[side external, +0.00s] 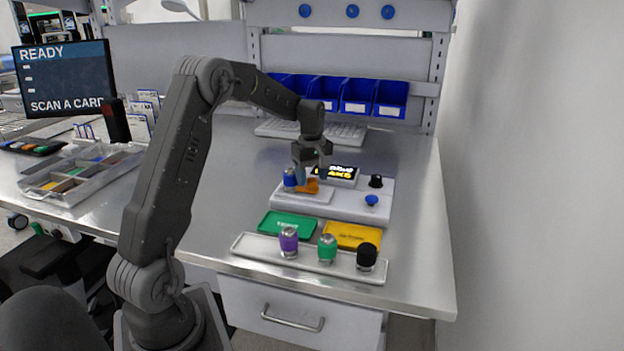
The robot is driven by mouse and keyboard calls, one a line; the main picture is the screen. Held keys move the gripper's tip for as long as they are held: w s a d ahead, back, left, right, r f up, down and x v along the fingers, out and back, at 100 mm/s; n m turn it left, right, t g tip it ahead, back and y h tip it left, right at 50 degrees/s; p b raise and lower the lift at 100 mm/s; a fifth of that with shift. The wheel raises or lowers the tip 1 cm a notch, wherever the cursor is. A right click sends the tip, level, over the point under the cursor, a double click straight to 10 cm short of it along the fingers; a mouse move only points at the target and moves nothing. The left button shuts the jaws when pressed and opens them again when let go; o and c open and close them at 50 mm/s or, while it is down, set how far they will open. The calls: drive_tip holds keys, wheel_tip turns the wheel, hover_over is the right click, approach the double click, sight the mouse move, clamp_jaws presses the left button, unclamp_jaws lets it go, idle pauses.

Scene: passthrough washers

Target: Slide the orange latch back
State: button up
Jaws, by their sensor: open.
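The orange latch (309,186) is a small piece on the left part of a pale grey fixture (338,206) on the metal bench. A blue knob-like piece (290,177) stands just left of the latch. My gripper (312,176) is open and points down over the latch, with its fingers close above or around it. I cannot tell whether a finger touches the latch. Part of the latch is hidden by the fingers. A small display (335,172) with white and yellow text is behind the latch.
A black knob (376,181) and a blue button (371,200) sit on the fixture's right. In front lie a green tray (287,226), a yellow tray (352,235), and a white tray (247,246) with purple, green and black-topped pieces. A keyboard (345,132) and blue bins (357,96) are behind.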

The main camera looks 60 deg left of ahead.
drive_tip(key=shift+f, duration=0.6)
clamp_jaws()
